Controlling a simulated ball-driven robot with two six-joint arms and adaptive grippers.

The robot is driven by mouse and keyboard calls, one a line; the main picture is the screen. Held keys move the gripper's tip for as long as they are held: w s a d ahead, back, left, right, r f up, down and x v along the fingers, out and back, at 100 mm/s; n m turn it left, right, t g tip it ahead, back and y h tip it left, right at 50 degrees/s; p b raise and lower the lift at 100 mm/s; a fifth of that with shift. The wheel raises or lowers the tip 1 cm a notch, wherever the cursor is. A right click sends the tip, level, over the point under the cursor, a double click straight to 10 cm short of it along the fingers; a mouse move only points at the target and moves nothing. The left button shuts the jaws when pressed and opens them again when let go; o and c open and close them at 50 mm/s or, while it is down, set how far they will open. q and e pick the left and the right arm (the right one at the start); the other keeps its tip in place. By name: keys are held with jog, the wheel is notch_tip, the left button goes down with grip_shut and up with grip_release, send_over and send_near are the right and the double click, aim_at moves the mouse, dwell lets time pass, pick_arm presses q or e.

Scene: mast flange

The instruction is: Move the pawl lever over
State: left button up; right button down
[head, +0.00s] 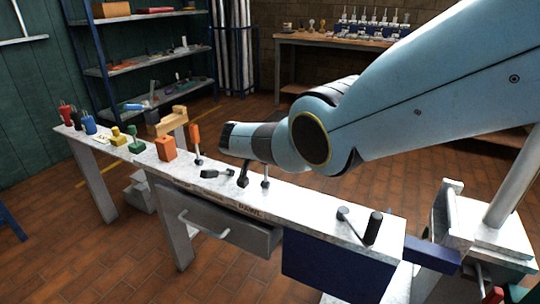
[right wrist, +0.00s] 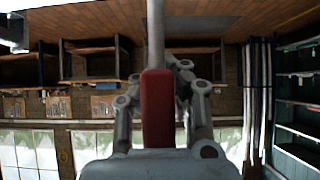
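The bench (head: 310,206) carries a label, which seems to read PAWL, on its front edge below a short black upright lever (head: 243,174). A grey rod (head: 265,181) stands just right of it, its top hidden by my right arm. In the right wrist view, which is upside down, a red handle (right wrist: 157,108) on a pale metal rod (right wrist: 155,35) stands between the fingers of my right gripper (right wrist: 160,92). The fingers look closed against its sides. My right gripper is hidden behind my arm in the head view. My left gripper is not in view.
An orange-handled lever (head: 196,142), a lying black handle (head: 213,174) and an orange block (head: 165,147) stand left along the bench. A crank (head: 352,222) and a dark cylinder (head: 373,228) stand at its right end. A drawer (head: 215,222) hangs below.

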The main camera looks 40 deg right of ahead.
jog(key=c, duration=1.1)
grip_release()
jog(key=shift+s+d, duration=0.1)
jog(key=v, duration=1.2)
